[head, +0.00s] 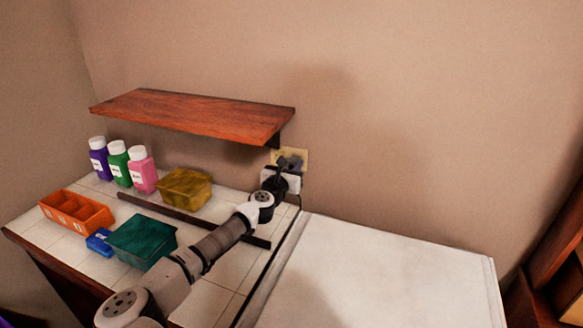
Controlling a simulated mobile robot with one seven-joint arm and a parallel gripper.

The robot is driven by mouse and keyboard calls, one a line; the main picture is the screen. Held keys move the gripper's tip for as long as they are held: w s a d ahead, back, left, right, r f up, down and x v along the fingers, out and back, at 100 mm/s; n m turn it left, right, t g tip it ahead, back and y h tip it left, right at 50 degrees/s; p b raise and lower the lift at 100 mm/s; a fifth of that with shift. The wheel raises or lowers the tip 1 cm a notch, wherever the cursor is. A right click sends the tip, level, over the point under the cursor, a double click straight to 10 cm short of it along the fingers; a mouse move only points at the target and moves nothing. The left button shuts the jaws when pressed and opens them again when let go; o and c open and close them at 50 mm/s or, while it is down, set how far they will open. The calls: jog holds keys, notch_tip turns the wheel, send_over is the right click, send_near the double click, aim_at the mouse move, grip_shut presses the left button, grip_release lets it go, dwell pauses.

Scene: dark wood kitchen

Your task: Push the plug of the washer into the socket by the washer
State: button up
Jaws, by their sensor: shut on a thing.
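The socket (302,155) is a yellowish plate on the back wall, just right of the wooden shelf's end and above the back left corner of the white washer (385,275). My gripper (287,166) is right in front of the socket and covers its lower left part. It is shut on the plug, which is small, dark and mostly hidden by the gripper. I cannot tell whether the plug touches the socket or sits in it. A dark cord (300,201) hangs below the gripper along the washer's left edge.
A wooden shelf (190,115) juts from the wall left of my gripper. On the tiled counter stand several bottles (118,165), a yellow box (184,188), an orange divided tray (76,213), a green bin (141,242) and a dark bar (170,211). The washer top is clear.

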jog(key=shift+w, duration=0.15)
jog(key=o, duration=1)
jog(key=b+v, duration=0.4)
jog(key=v, duration=1)
jog(key=shift+d, duration=0.1)
jog(key=shift+f, duration=0.1)
